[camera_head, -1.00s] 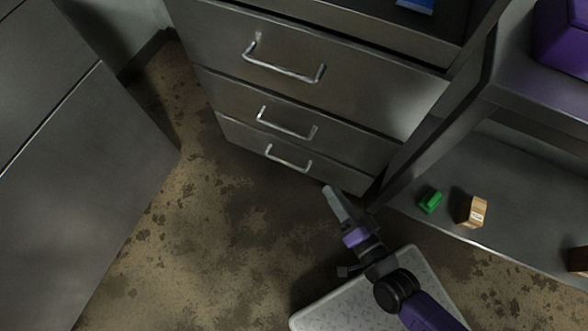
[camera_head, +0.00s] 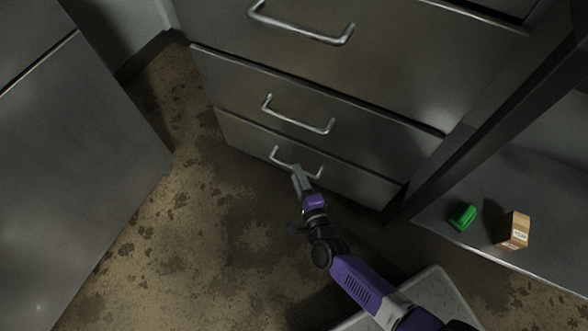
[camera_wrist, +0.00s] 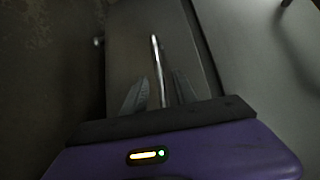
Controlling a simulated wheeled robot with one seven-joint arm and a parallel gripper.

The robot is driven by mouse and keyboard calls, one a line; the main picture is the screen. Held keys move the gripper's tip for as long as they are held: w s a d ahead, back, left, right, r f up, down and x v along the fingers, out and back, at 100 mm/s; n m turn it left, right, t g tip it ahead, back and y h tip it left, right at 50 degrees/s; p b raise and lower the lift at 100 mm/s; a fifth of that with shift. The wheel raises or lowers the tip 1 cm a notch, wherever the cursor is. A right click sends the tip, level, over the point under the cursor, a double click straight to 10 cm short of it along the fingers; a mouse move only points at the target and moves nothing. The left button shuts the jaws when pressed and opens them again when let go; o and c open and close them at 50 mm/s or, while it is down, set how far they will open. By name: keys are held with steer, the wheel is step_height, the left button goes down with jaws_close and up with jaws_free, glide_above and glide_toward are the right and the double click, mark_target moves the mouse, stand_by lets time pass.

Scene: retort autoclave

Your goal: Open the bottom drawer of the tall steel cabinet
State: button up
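The tall steel cabinet (camera_head: 400,75) stands ahead with several stacked drawers. Its bottom drawer (camera_head: 345,182) looks flush with the drawer fronts above it. The bottom drawer's bar handle (camera_head: 282,159) is partly covered by my gripper in the head view. My gripper (camera_head: 299,173) is at that handle, right of its middle. In the wrist view the handle (camera_wrist: 157,62) runs as a bright bar between the two spread fingers of my gripper (camera_wrist: 158,92). The fingers look apart from the bar on both sides. Contact is too dark to tell.
Two higher drawers show handles (camera_head: 300,33) above. A steel cabinet (camera_head: 80,190) stands at the left. At the right a low shelf (camera_head: 450,232) holds a green object (camera_head: 462,216) and a small box (camera_head: 514,231). Stained floor (camera_head: 200,240) is clear in front.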

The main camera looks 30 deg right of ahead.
steer(key=shift+w+d+f+b, duration=0.15)
steer(key=shift+w+b, duration=0.1)
steer(key=shift+w, duration=0.65)
steer(key=shift+w+d+f+b, duration=0.15)
steer(key=shift+w+b, duration=0.1)
steer(key=shift+w, duration=0.6)
jaws_close()
